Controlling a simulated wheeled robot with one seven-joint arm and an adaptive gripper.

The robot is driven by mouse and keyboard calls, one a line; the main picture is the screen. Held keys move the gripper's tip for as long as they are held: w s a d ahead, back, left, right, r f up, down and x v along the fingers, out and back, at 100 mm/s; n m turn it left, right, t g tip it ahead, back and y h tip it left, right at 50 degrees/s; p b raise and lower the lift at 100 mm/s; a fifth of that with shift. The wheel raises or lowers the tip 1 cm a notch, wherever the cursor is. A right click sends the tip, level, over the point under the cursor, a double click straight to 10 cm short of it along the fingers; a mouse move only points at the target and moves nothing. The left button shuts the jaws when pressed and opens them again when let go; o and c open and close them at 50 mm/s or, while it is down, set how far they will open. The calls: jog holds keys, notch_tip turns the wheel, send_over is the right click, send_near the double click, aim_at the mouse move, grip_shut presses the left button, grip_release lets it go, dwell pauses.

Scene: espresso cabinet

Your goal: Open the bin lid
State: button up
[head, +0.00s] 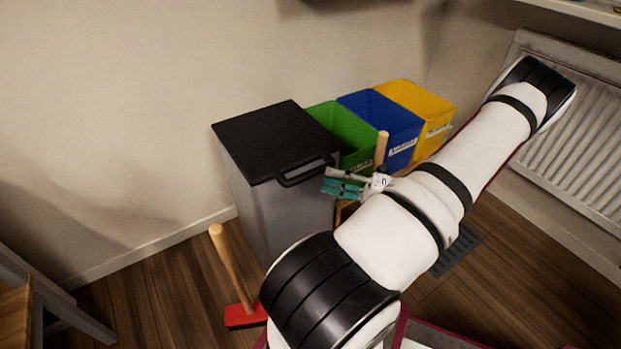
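The grey bin (265,205) stands against the wall left of centre. Its flat black lid (270,135) lies shut on top. A black bar handle (300,178) sticks out from the lid's near right edge. My gripper (328,187), with teal fingers, is just right of the handle and points left toward it. Whether the fingers touch the handle is unclear. The finger gap is too small to judge from here. My arm hides part of the floor and the area in front of the bin.
Green (337,130), blue (385,125) and yellow (420,105) open bins stand in a row right of the grey bin. A radiator (560,130) is on the right wall. Floor at lower left is partly clear.

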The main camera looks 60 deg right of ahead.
aim_at(311, 174)
jog(key=shift+b+x, duration=0.8)
jog(key=shift+x, duration=2.25)
grip_shut()
